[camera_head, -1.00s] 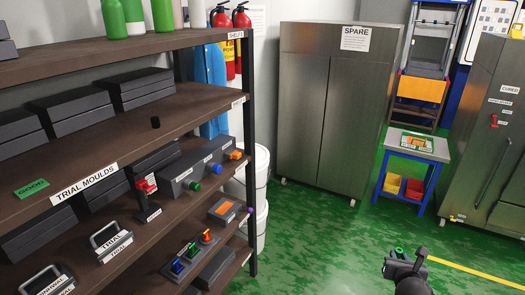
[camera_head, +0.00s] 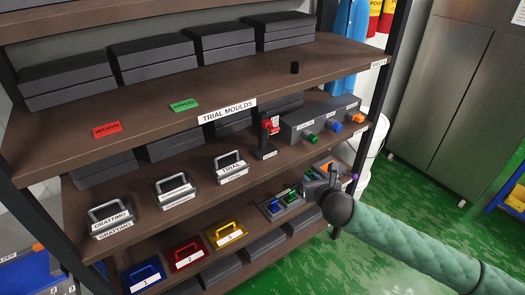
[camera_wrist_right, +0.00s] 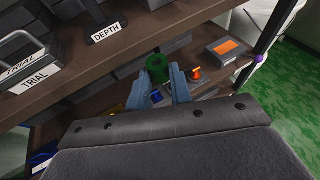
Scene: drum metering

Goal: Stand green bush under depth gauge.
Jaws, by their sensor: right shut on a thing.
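The green bush (camera_wrist_right: 157,68) is a short ring with a dark hole. It is between the fingertips of my right gripper (camera_wrist_right: 159,78), which is shut on it. In the head view my right gripper (camera_head: 322,182) is at the lower shelf's right end, in front of the rack; the held bush cannot be made out there. The depth gauge (camera_head: 268,138), a black stand with a red part on top, is on the middle shelf, higher and to the left of the gripper. Its base with the DEPTH label (camera_wrist_right: 104,32) shows in the right wrist view. My left gripper is out of view.
A grey rack (camera_head: 285,207) with coloured pieces sits on the lower shelf near the gripper. A grey box (camera_head: 325,118) with coloured knobs is right of the gauge. The shelf edge and post (camera_head: 385,60) bound the right.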

